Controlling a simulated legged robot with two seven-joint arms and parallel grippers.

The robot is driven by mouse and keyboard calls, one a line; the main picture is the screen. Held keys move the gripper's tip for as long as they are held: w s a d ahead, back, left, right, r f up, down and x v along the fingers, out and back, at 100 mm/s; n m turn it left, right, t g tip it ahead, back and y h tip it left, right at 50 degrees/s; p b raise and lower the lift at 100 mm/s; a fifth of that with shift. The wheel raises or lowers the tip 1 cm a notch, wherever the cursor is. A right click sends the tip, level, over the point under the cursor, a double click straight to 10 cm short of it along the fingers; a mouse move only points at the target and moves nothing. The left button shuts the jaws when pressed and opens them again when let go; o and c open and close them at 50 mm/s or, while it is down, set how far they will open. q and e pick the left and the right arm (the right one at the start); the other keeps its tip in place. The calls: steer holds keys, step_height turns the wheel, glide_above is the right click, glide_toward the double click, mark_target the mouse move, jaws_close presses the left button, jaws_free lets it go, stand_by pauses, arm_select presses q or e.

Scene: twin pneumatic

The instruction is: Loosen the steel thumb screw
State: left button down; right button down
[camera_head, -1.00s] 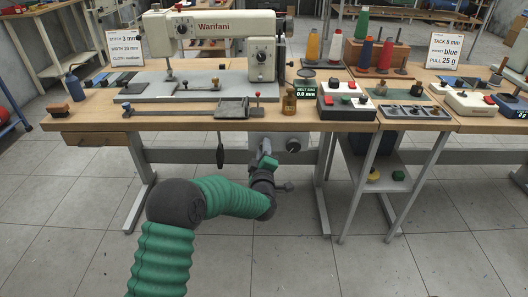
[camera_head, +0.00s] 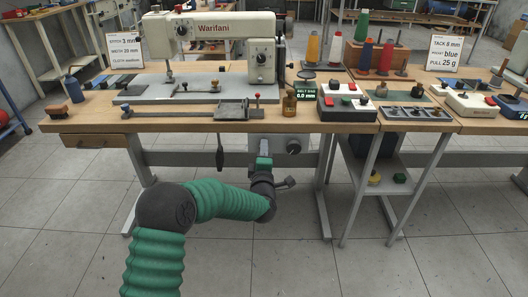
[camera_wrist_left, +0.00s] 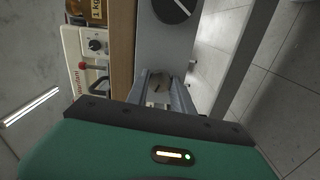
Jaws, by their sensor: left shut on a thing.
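My left gripper (camera_head: 264,161) is below the front edge of the sewing table, in front of the grey motor housing. In the left wrist view its two fingers (camera_wrist_left: 159,92) are shut on a small round dull-metal knob, which looks like the steel thumb screw (camera_wrist_left: 158,81). The knob lies between the fingers against the grey housing (camera_wrist_left: 165,45), and the fingers partly cover it. In the head view my gripper hides the screw. A belt display (camera_head: 306,91) on the table reads 0.0 mm. My right gripper is not in view.
A black dial (camera_head: 293,146) sits on the housing close to the right of my gripper. The wooden tabletop (camera_head: 205,125) overhangs above, with a dark hanging lever (camera_head: 220,152) to the left. Table legs (camera_head: 322,190) stand to the right. The floor in front is clear.

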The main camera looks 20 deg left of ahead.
arm_select(q)
steer(key=shift+a+f, duration=0.1)
steer(key=shift+f, duration=0.15)
steer(key=c, duration=1.3)
jaws_free()
steer(key=shift+s, duration=0.1)
steer(key=shift+o, duration=1)
steer(key=shift+r, duration=0.1)
steer(key=p+v, duration=0.4)
steer(key=v, duration=1.2)
steer(key=shift+s+p, duration=0.35)
